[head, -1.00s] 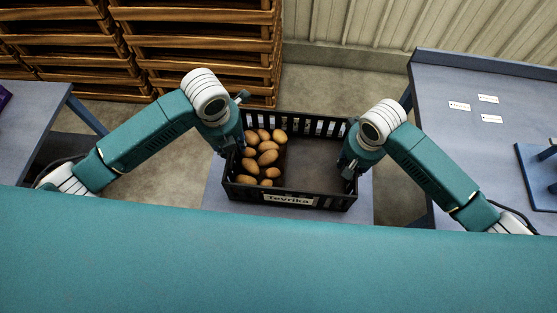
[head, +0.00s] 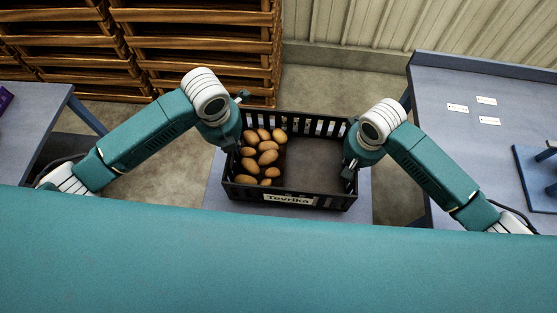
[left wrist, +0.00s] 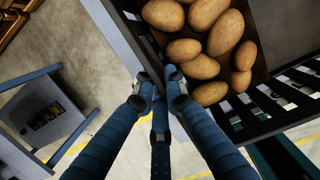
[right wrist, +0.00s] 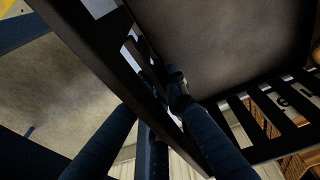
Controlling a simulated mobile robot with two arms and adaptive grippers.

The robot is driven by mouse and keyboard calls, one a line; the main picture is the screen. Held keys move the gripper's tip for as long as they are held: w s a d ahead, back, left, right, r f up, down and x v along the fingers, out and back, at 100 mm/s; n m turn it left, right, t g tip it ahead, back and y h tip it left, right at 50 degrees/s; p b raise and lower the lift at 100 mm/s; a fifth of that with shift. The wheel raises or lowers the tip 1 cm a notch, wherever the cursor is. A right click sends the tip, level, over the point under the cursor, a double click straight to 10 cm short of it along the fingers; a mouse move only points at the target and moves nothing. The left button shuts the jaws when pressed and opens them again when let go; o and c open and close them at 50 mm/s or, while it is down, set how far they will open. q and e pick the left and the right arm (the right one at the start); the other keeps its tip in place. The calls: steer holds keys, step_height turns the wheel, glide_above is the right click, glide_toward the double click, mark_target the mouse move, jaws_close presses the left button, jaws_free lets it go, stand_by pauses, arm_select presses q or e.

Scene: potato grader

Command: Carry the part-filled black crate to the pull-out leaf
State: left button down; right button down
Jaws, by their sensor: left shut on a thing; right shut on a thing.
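The black crate (head: 318,200) is in the middle of the head view, with a "Tevrika" label on its near wall. Several potatoes (head: 266,157) lie in its left half; the right half is bare. My left gripper (head: 232,146) is shut on the crate's left wall; in the left wrist view its fingers (left wrist: 160,82) straddle the wall beside the potatoes. My right gripper (head: 349,170) is shut on the right wall; the right wrist view shows a finger (right wrist: 176,88) inside the crate. The pull-out leaf (head: 215,190) appears as a blue-grey surface below the crate; contact between them is unclear.
A blue-grey bench (head: 460,140) with white cards (head: 489,121) stands at right. Another table (head: 25,125) stands at left. Stacked wooden crates (head: 195,50) are behind, at back left. Bare floor (head: 335,85) lies behind the crate.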

steer(key=shift+w+r+p, duration=0.1)
steer(key=shift+r+p, duration=1.6)
steer(key=shift+r, duration=0.4)
steer(key=shift+a+f, duration=0.1)
